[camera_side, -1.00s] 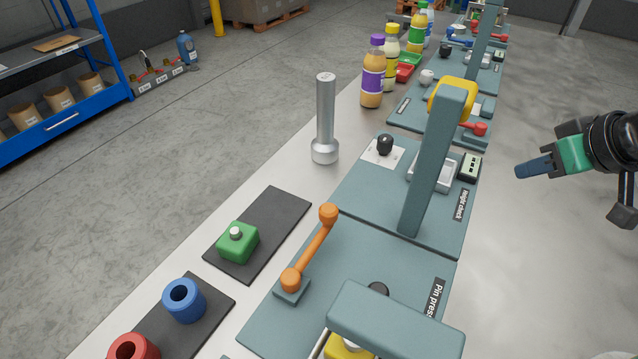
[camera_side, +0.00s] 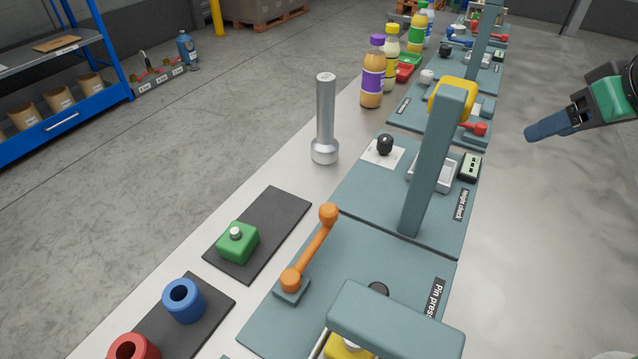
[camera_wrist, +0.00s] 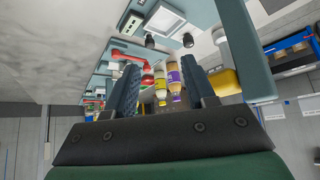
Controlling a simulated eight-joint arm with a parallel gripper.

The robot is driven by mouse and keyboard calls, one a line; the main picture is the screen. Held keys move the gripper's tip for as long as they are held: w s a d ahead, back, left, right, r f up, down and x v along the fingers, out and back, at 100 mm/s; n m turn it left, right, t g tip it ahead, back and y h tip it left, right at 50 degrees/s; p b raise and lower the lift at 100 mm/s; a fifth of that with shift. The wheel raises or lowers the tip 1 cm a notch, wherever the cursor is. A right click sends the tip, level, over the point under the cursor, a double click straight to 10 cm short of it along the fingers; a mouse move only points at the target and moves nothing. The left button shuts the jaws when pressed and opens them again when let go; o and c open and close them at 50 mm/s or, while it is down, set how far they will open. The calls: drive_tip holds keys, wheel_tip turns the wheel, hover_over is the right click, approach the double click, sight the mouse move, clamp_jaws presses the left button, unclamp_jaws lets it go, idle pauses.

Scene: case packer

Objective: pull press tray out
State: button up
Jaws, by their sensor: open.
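The pin press station (camera_side: 340,252) is at the bottom of the side view, a teal plate with a "Pin press" label. Its teal press arm (camera_side: 395,322) covers much of the press area. The tray itself cannot be made out clearly. An orange lever (camera_side: 310,248) stands tilted on the plate. My gripper (camera_side: 532,133) is in the air at the right, apart from the stations. In the wrist view its fingers (camera_wrist: 158,68) are spread and empty.
The height check station (camera_side: 450,225) with its teal post (camera_side: 432,165) stands behind the press. A silver cylinder (camera_side: 325,125), a green block (camera_side: 237,242), a blue ring (camera_side: 185,300) and a red ring (camera_side: 133,347) are at the left. The bench right of the stations is clear.

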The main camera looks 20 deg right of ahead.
wheel_tip(320, 180, up, 5)
drive_tip(key=m+g, duration=0.7)
drive_tip(key=m, duration=2.9)
hover_over(379, 288)
wheel_tip(379, 288, down, 15)
drive_tip(key=shift+s+a+f, duration=0.1)
drive_tip(key=shift+f, duration=3.25)
clamp_jaws()
